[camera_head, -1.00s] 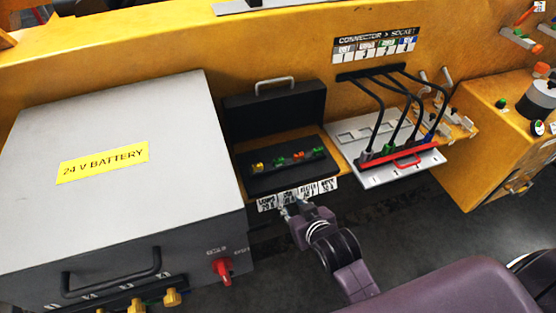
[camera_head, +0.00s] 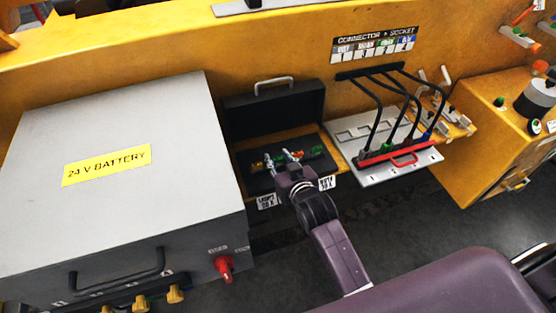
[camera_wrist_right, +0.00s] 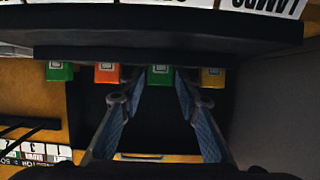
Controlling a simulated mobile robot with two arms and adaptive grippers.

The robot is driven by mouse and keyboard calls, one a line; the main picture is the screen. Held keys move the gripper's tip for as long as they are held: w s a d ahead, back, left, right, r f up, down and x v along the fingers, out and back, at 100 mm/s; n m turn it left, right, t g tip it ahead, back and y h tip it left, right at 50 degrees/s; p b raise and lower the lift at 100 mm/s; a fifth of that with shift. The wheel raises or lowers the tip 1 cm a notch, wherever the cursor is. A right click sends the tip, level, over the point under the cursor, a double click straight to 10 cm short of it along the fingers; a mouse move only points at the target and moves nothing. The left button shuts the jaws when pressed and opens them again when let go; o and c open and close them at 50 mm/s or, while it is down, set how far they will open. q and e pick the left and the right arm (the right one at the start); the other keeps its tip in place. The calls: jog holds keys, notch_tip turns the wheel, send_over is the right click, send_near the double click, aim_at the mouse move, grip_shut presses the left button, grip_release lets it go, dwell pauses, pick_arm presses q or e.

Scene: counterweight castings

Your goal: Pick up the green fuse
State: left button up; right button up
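The fuse case (camera_head: 262,183) lies open with a row of fuses in it. In the right wrist view the row has a green fuse (camera_wrist_right: 59,72), an orange fuse (camera_wrist_right: 106,74), another green fuse (camera_wrist_right: 160,76) and a yellow fuse (camera_wrist_right: 211,77). My right gripper (camera_head: 280,158) is over the case; its open fingers (camera_wrist_right: 159,82) stand on either side of the green fuse between orange and yellow. I cannot tell whether they touch it. In the head view the gripper largely hides that fuse; the outer green one (camera_head: 318,151) shows. My left gripper is out of view.
A large grey 24 V battery box (camera_head: 105,120) with a red switch (camera_head: 223,267) stands left of the case. Right of it, black cables run to a red-barred connector (camera_head: 398,155) on a light plate (camera_head: 372,178). The raised case lid (camera_head: 275,108) stands behind the fuses.

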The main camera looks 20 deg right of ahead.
jog(key=shift+w+f, duration=0.1)
jog(key=shift+w, duration=0.1)
jog(key=shift+c, duration=0.4)
jog(key=c, duration=0.6)
